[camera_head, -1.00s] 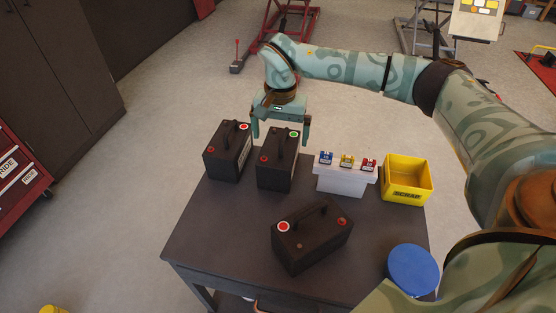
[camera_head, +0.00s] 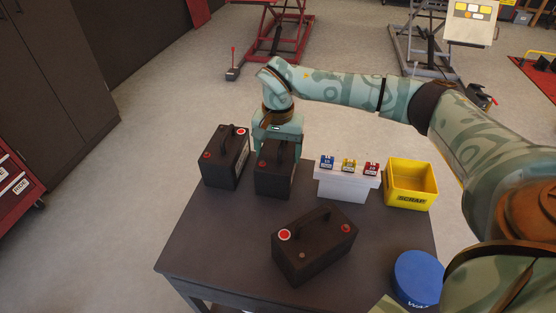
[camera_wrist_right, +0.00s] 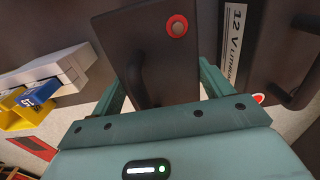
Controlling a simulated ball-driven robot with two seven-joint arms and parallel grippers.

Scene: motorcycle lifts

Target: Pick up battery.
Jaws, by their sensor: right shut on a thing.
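Three black batteries with carry handles are on the dark table. The middle battery (camera_head: 273,178) stands at the back, between the left battery (camera_head: 225,160) and a white box. My right gripper (camera_head: 278,145) is down over its top and shut on it. In the right wrist view the fingers lie on either side of the middle battery (camera_wrist_right: 158,60), whose red terminal and handle show. The left battery (camera_wrist_right: 275,45) with its 12 V label is beside it there. The front battery (camera_head: 315,248) sits apart, turned at an angle. My left gripper is not in view.
A white box (camera_head: 345,185) with blue, yellow and red small items and a yellow scrap bin (camera_head: 410,185) stand at the back right of the table (camera_head: 215,245). A blue round lid (camera_head: 418,275) is at the front right. The front left tabletop is clear.

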